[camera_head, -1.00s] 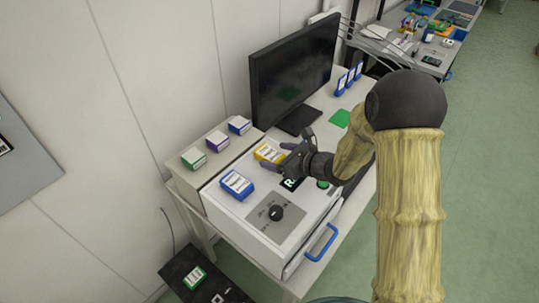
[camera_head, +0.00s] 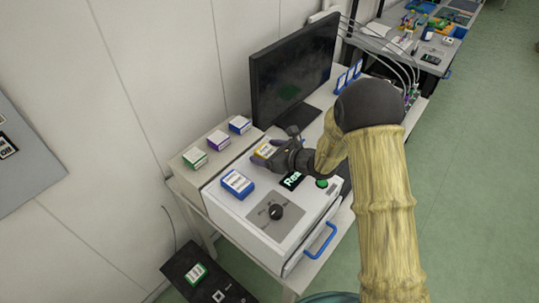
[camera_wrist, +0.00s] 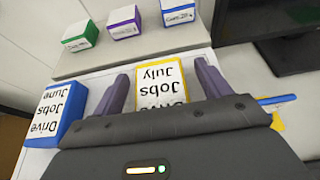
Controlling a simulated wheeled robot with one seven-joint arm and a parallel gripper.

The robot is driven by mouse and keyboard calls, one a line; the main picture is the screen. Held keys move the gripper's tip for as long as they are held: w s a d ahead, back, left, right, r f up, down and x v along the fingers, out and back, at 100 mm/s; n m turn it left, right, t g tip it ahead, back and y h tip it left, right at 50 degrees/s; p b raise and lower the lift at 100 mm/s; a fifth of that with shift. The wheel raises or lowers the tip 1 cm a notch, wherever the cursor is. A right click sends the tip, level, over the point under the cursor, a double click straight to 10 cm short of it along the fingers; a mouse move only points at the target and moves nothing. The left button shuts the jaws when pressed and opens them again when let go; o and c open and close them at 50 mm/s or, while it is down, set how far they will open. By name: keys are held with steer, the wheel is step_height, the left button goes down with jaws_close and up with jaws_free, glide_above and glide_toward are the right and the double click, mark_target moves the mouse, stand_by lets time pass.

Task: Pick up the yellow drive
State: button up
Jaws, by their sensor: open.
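The yellow drive (camera_head: 265,151) lies on top of the white machine, a yellow block with a white label. In the wrist view the yellow drive (camera_wrist: 161,82) shows its label "Jobs July" upside down, its near part hidden by my gripper body. My gripper (camera_head: 272,148) is open at the yellow drive. In the wrist view the two fingers of my gripper (camera_wrist: 160,85) stand on either side of the drive, the left one with a visible gap. Whether the right finger touches it I cannot tell.
A blue drive (camera_head: 237,184) lies on the white machine (camera_head: 255,232), left of my gripper. Green (camera_head: 194,157), purple (camera_head: 218,140) and blue (camera_head: 239,124) drives sit on a raised box behind. A black monitor (camera_head: 290,80) stands close behind my gripper.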

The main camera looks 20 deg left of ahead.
mark_target(267, 151)
steer(key=c, duration=1.2)
steer(key=shift+o, duration=0.2)
step_height(267, 151, up, 10)
steer(key=shift+r+b, duration=0.1)
steer(key=shift+b, duration=0.5)
